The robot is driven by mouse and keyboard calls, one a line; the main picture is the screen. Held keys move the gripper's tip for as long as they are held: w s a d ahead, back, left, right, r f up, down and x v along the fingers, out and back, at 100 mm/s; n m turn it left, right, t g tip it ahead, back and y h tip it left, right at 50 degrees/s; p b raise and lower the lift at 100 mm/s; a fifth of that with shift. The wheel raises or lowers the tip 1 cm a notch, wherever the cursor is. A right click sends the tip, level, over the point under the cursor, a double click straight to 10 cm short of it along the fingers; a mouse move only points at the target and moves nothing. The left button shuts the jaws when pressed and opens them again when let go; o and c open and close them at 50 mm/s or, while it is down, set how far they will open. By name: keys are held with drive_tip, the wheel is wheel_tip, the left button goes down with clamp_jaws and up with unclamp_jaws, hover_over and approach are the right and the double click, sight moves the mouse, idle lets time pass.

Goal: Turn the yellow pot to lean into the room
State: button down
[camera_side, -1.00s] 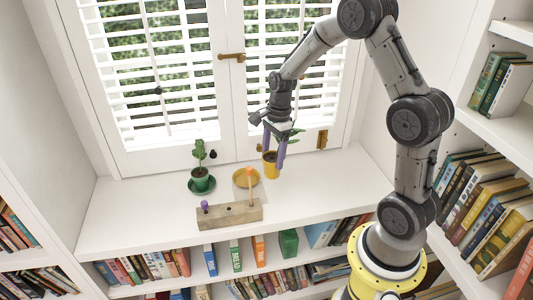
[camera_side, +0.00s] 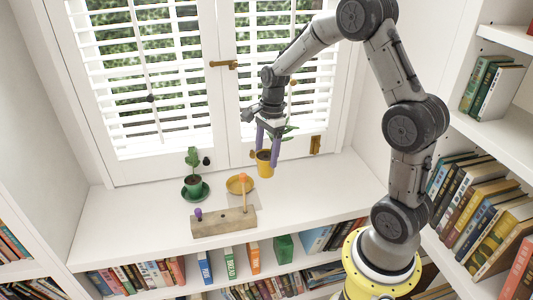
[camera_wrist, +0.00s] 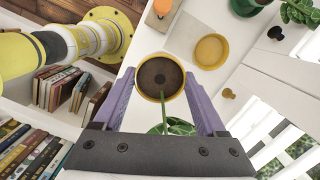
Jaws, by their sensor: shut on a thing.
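The yellow pot (camera_side: 264,166) holds a plant whose leafy top (camera_side: 287,133) leans to the right in the side view. My gripper (camera_side: 268,158) is shut on the pot, with one purple finger on each side. The pot appears slightly raised above the white sill. In the wrist view the pot (camera_wrist: 160,79) shows from above, with dark soil and a green stem running toward the gripper's palm to a leaf (camera_wrist: 174,128). The yellow saucer (camera_side: 240,184) sits empty on the sill, left of the pot.
A green potted plant (camera_side: 194,186) stands on a green saucer at the left. A wooden block (camera_side: 224,222) with a purple knob and an orange-topped peg lies in front. Shuttered windows (camera_side: 150,90) are behind. The sill is clear at far left and right.

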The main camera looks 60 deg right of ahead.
drive_tip(key=shift+w, duration=0.1)
drive_tip(key=w+d+f+m, duration=0.2)
drive_tip(key=w+f, duration=0.1)
drive_tip(key=w, duration=0.3)
drive_tip(key=w+d+f+m, duration=0.2)
drive_tip(key=w+d+f, duration=0.1)
drive_tip(key=w, duration=0.3)
drive_tip(key=shift+w+a+f, duration=0.1)
drive_tip(key=shift+w+f, duration=0.15)
drive_tip(key=shift+f, duration=1.3)
drive_tip(key=shift+w+a+f, duration=0.1)
drive_tip(key=shift+w+f, duration=0.15)
drive_tip(key=shift+f, duration=1.35)
drive_tip(key=shift+w+a+f, duration=0.1)
drive_tip(key=shift+w+f, duration=0.15)
drive_tip(key=shift+f, duration=1.3)
unclamp_jaws()
drive_tip(key=shift+s, duration=0.1)
